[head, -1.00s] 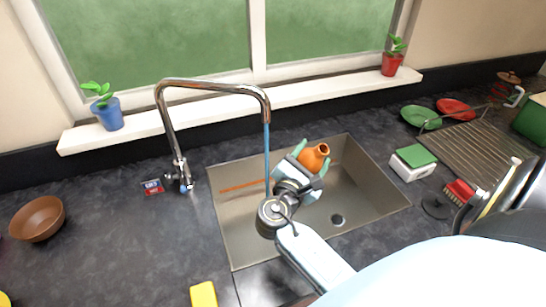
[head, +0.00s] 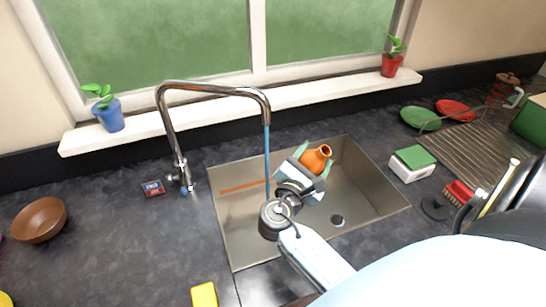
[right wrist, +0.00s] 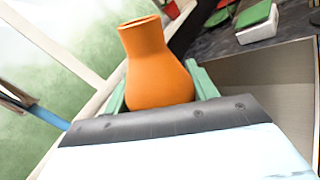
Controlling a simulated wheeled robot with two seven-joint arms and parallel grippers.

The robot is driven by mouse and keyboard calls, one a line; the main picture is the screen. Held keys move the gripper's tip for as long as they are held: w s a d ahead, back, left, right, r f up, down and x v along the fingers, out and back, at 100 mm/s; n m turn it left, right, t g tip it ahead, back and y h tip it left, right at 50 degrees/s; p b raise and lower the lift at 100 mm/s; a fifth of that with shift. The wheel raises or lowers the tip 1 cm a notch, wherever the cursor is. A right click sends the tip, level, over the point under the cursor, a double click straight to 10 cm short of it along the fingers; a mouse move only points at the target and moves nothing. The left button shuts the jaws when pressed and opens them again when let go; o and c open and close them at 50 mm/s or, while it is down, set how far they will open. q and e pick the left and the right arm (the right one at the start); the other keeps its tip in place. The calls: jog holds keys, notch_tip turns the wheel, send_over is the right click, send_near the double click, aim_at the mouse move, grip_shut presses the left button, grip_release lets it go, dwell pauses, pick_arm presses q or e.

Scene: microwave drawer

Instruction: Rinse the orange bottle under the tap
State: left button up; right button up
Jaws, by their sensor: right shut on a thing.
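The orange bottle (head: 317,158) is held above the sink (head: 352,200) by my right gripper (head: 313,160), its open neck tilted up and to the right. In the right wrist view the orange bottle (right wrist: 156,68) sits between the green fingers of the right gripper (right wrist: 158,88). The tap (head: 212,88) is running, and a thin blue stream (head: 267,150) falls to the left of the bottle, apart from it. The stream's lower part passes behind my right wrist. My left gripper is not in view.
An orange strip (head: 243,187) lies in the sink's left part. A yellow sponge (head: 204,294) lies in front, a brown bowl (head: 39,219) far left. A green-topped box (head: 412,162) and a red brush (head: 459,191) are right of the sink. Plant pots stand on the sill.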

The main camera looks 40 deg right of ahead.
aim_at(322, 163)
jog(key=s+r+p, duration=0.2)
jog(key=p, duration=0.1)
jog(key=shift+s+d+r, duration=0.5)
jog(key=shift+s, duration=0.15)
jog(key=shift+s+d+r, duration=0.15)
jog(key=shift+s+r, duration=0.15)
jog(key=shift+s, duration=0.15)
